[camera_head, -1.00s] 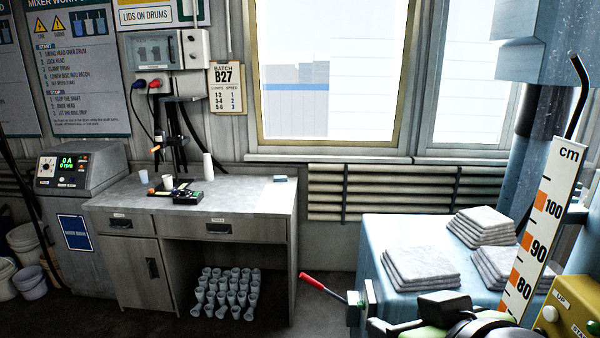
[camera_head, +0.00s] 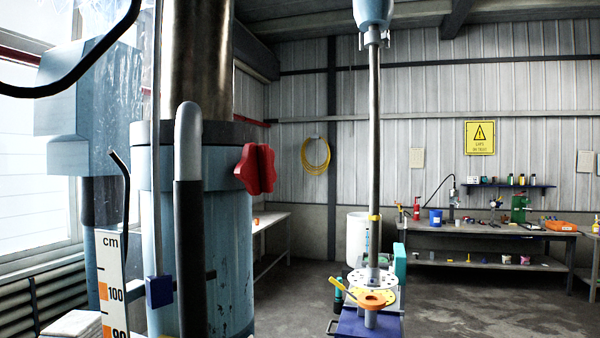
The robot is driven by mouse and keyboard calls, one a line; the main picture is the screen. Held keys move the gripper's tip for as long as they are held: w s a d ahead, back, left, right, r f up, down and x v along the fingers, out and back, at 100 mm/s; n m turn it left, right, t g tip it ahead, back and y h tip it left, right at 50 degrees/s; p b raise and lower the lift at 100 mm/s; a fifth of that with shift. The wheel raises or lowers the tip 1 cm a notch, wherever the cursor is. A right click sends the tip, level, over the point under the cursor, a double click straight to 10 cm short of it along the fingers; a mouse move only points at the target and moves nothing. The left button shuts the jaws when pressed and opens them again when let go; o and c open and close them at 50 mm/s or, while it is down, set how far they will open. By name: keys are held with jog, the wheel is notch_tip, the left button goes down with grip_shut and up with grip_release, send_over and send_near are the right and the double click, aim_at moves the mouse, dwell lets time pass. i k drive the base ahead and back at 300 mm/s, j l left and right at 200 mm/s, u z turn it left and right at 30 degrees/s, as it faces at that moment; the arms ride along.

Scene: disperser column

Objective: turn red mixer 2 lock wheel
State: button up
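A red lobed lock wheel (camera_head: 257,168) sits on the right side of the dark collar of a thick light-blue column (camera_head: 225,240). It is seen nearly edge-on, and nothing touches it. No label on it can be read, so I cannot tell the mixer number from this view. A steel cylinder (camera_head: 195,60) rises out of the collar. My gripper does not show in this view.
A grey and black upright handle (camera_head: 188,200) stands in front of the column. A cm scale (camera_head: 112,285) is at left. A long vertical shaft (camera_head: 374,150) reaches down to a perforated disc (camera_head: 372,279). Open floor (camera_head: 465,310) lies at right; a workbench (camera_head: 480,230) stands behind.

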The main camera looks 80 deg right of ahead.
aim_at(256, 168)
jog(key=z, duration=0.45)
jog(key=k+z, duration=0.1)
jog(key=z, duration=0.35)
jog(key=l+z, duration=0.1)
jog(key=z, duration=0.75)
jog(key=k+l+z, duration=0.1)
jog(key=z, duration=0.35)
